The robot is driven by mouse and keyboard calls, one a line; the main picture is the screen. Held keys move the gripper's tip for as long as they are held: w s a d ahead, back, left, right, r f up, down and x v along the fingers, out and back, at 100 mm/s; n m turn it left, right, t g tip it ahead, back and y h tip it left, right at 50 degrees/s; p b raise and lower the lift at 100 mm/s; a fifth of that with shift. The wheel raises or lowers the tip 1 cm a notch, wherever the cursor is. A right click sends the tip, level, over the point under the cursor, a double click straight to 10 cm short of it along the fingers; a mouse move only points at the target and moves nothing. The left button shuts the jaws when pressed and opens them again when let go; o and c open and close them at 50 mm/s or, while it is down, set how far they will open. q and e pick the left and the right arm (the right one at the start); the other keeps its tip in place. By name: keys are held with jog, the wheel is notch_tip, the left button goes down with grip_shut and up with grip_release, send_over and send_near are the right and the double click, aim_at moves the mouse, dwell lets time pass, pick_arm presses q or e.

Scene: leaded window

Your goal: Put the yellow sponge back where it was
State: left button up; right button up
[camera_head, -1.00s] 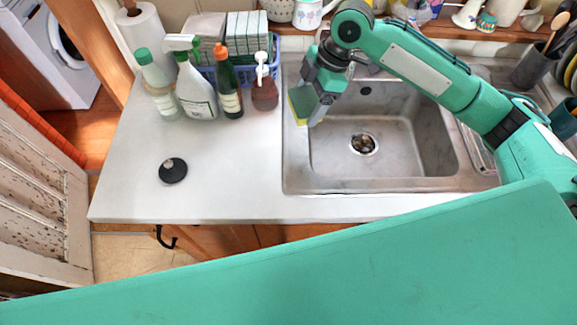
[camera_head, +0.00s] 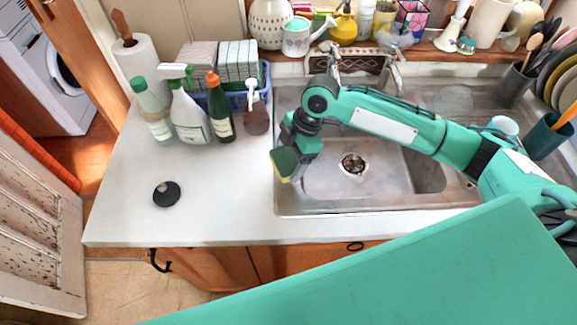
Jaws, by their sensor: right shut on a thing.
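The yellow sponge (camera_head: 283,165) has a dark green side and a yellow edge. My right gripper (camera_head: 296,161) is shut on it and holds it tilted over the left rim of the steel sink (camera_head: 330,210). The gripper's fingers partly hide the sponge, and I cannot tell whether the sponge touches the rim. My left gripper is not in view.
A spray bottle (camera_head: 189,117), a green bottle (camera_head: 220,112) and a brown pump bottle (camera_head: 256,115) stand left of the sink by a blue basket (camera_head: 237,98). A black stopper (camera_head: 166,194) lies on the white counter (camera_head: 130,215). The counter's front middle is clear.

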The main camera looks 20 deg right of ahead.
aim_at(289, 170)
jog(key=shift+f, duration=0.65)
notch_tip(289, 170, down, 3)
jog(key=shift+f+p, duration=0.1)
jog(key=shift+p, duration=0.35)
jog(key=shift+f, duration=0.4)
jog(key=shift+f, duration=0.15)
jog(key=o, duration=0.9)
jog(key=shift+c, duration=0.2)
jog(key=b+v, duration=0.3)
jog(key=v, duration=0.9)
